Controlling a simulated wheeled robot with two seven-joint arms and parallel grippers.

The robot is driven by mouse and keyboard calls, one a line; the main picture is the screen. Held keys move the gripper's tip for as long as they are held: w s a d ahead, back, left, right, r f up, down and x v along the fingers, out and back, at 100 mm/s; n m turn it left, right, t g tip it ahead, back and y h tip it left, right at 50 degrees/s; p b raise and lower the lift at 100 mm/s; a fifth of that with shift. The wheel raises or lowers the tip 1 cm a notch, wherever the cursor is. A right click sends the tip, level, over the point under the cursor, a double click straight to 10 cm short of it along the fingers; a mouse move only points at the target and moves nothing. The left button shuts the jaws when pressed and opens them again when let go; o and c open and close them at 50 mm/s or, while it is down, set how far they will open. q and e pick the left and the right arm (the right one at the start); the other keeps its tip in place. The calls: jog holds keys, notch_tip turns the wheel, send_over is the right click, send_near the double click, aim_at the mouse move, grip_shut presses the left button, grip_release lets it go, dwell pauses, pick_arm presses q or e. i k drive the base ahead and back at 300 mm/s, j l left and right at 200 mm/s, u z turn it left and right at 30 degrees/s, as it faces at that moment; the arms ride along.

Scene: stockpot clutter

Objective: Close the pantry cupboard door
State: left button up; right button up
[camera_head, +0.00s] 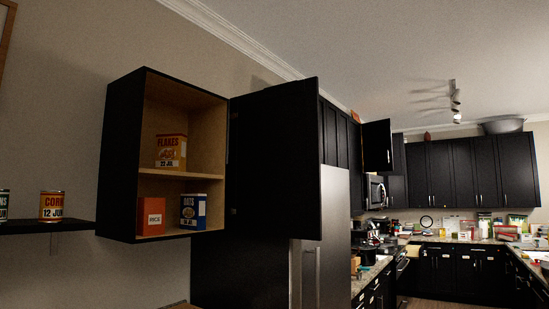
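The pantry cupboard (125,160) is a black wall cupboard with a light wood inside, at the left of the head view. Its black door (275,160) stands wide open, swung out to the right. Inside, a flakes box (171,151) stands on the upper shelf. An orange rice box (151,215) and a blue and white oats box (193,211) stand on the cupboard floor. Neither of my grippers is in view.
A black wall shelf (60,227) left of the cupboard bears a corn can (52,206) and another can at the picture's edge. A steel fridge (334,235) stands behind the door. Another small cupboard door (377,147) is open farther back. Cluttered counters lie at right.

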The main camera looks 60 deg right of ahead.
aim_at(273, 190)
jog(key=l+u, duration=0.1)
jog(key=l, duration=3.5)
jog(key=l+u, duration=0.15)
jog(key=l, duration=1.6)
jog(key=i+l, duration=0.1)
jog(key=l, duration=0.4)
jog(key=i+l, duration=0.1)
jog(key=l, duration=0.45)
